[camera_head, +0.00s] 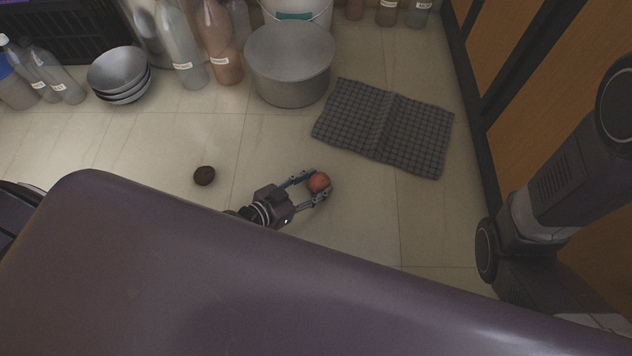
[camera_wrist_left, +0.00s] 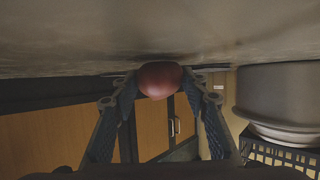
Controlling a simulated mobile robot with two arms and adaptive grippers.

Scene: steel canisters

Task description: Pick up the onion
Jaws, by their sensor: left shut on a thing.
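The onion (camera_head: 319,182) is a small reddish round thing low over the tiled floor in the head view. My left gripper (camera_head: 317,184) is shut on it, with a finger on each side. In the left wrist view the onion (camera_wrist_left: 159,79) sits between the fingertips of the left gripper (camera_wrist_left: 160,88). I cannot tell whether it still touches the floor. My right arm (camera_head: 540,215) shows at the right of the head view, but its gripper is not visible.
A dark round thing (camera_head: 204,176) lies on the floor to the left. A checked cloth (camera_head: 385,127) lies beyond the gripper. A large pot (camera_head: 290,65), stacked bowls (camera_head: 119,73) and several bottles stand at the back. Wooden cabinets (camera_head: 535,65) border the right.

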